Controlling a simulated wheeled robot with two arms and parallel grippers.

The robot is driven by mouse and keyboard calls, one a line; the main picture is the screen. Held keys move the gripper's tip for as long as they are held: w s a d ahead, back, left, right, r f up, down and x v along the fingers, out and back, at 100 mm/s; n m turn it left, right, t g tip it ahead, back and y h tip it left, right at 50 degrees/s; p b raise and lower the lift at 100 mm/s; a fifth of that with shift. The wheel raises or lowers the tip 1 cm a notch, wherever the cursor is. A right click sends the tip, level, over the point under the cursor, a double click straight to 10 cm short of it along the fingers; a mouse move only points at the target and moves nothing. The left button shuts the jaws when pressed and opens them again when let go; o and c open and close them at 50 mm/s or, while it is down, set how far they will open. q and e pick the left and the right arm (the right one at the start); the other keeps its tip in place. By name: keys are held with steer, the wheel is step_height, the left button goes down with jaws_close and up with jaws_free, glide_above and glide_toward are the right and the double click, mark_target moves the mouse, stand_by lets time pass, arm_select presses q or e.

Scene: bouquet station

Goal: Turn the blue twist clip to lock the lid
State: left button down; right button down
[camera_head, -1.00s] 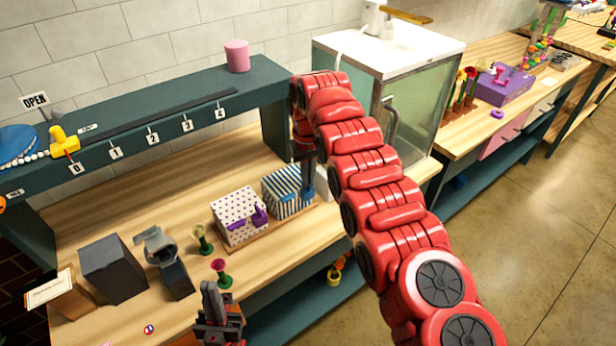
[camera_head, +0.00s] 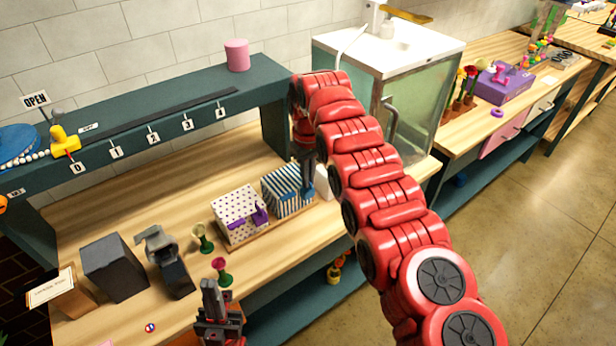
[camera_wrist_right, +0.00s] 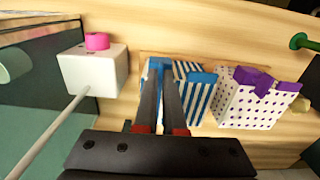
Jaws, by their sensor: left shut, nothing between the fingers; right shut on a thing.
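The blue-and-white striped box (camera_head: 287,191) stands on the bench, with the blue twist clip (camera_head: 308,190) at its right side. In the right wrist view the striped box (camera_wrist_right: 195,98) is partly hidden behind my fingers. My right gripper (camera_wrist_right: 161,70) reaches down at the box's side and is shut on the blue clip (camera_wrist_right: 157,63); the clip's exact angle is hard to tell. In the head view my right arm hides part of this area. My left gripper (camera_head: 210,290) is shut and empty near the bench's front edge.
A dotted box (camera_head: 238,217) with a purple clip (camera_head: 260,216) stands beside the striped box. A white block (camera_wrist_right: 92,70) with a pink knob is on the other side. Green and red stands (camera_head: 221,270) and a dark grey block (camera_head: 113,267) are further left.

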steer(key=c, duration=1)
jaws_free()
steer(key=shift+r, duration=0.15)
steer(key=shift+a+r, duration=0.1)
steer(key=shift+r, duration=0.2)
step_height(320, 180, up, 3)
steer(key=shift+r+p, duration=0.15)
steer(key=shift+p, duration=0.85)
step_height(320, 180, up, 13)
steer(key=p, duration=1.3)
steer(key=shift+p, duration=0.4)
steer(key=shift+r, duration=0.1)
steer(key=shift+s, duration=0.1)
